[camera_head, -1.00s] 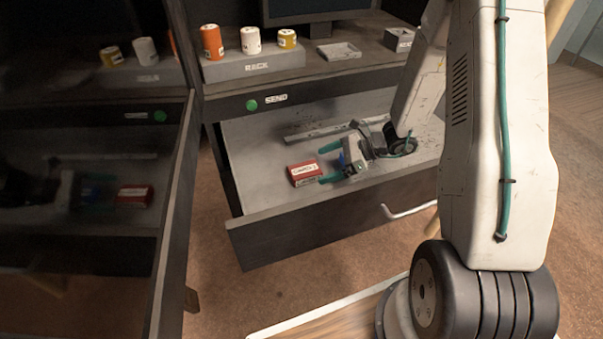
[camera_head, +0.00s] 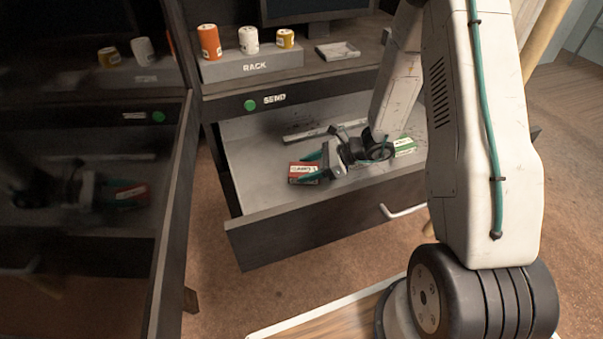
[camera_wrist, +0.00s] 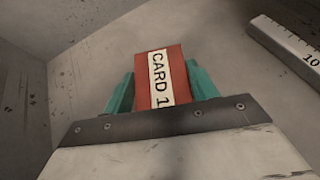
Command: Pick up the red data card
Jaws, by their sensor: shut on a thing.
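The red data card (camera_head: 303,172) lies in the open drawer (camera_head: 262,194), toward its left side. In the wrist view the card (camera_wrist: 161,78) is a red block with a white label that reads "CARD 1". My gripper (camera_head: 311,168) is shut on it, with one teal finger against each side of the card. In the wrist view my gripper (camera_wrist: 161,88) shows both fingers touching the card's sides. I cannot tell whether the card is clear of the drawer floor.
A green and white card (camera_head: 404,146) lies in the drawer to the right, partly behind my arm. A grey ruler-like bar (camera_head: 312,132) lies at the drawer's back. The rack (camera_head: 254,66) with several canisters and a small tray (camera_head: 338,51) stand on the bench above.

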